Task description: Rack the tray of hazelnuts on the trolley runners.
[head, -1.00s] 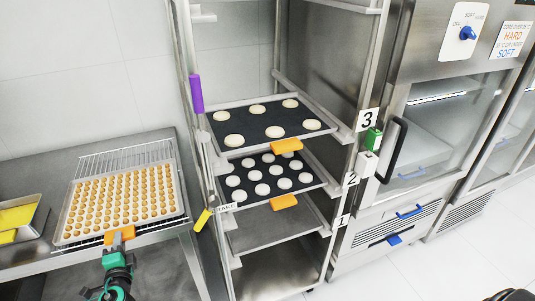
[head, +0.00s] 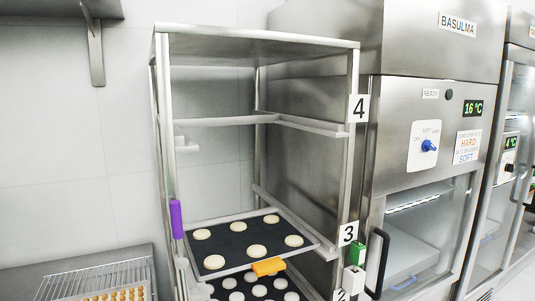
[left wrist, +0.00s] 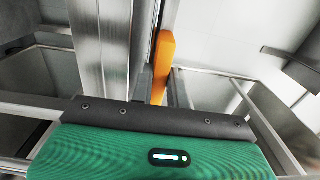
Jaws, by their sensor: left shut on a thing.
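The tray of hazelnuts (head: 122,296) shows only as a strip at the bottom left of the head view; the rest is cut off. The trolley (head: 255,45) stands in the middle. Its level 4 runners (head: 305,124) carry no tray. Level 3 holds a dark-lined tray (head: 228,243) of pale rounds with an orange handle (head: 268,267). My left gripper (left wrist: 152,90) is out of the head view. In the left wrist view it is shut on an orange handle (left wrist: 163,62); its fingertips are largely hidden. My right gripper is not in view.
A wire rack (head: 95,278) lies under the hazelnut tray. A purple grip (head: 176,219) is on the trolley's left post. A wall bracket (head: 95,50) hangs at upper left. A steel cabinet (head: 400,55) with a black door handle (head: 377,265) stands close on the right.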

